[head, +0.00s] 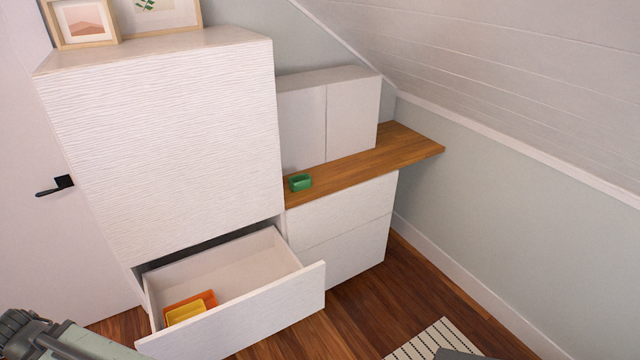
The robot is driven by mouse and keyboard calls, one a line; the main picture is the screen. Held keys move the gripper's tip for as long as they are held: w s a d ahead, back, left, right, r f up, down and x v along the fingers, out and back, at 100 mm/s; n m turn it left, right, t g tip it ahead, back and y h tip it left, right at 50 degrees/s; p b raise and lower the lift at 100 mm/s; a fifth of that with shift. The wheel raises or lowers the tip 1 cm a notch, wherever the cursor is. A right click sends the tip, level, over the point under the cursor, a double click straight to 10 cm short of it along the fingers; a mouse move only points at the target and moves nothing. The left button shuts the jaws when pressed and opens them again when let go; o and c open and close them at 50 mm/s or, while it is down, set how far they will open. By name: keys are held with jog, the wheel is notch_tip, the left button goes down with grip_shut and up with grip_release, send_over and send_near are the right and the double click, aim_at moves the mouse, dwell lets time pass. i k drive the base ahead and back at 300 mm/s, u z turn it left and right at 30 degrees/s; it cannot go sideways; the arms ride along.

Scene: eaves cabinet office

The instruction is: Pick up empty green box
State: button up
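A small green box (300,182) stands on the wooden counter (362,166), close to the counter's left end and front edge, right beside the tall white cabinet. Its top looks open with a dark hollow, but it is too small to tell what is inside. My gripper does not show in the head view. Only a grey-green part of my own body shows at the lower left, well apart from the box.
A drawer (245,322) under the tall cabinet (165,140) is pulled open, with orange (207,298) and yellow (185,312) boxes inside. A low white cabinet (330,112) backs the counter. The sloped ceiling (500,80) comes down at right. A striped rug (432,341) lies on the floor.

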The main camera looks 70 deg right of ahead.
aim_at(298, 183)
jog(key=z, duration=3.7)
jog(key=i, duration=1)
jog(key=u, duration=3.35)
jog(key=i, duration=0.5)
jog(key=u, duration=0.2)
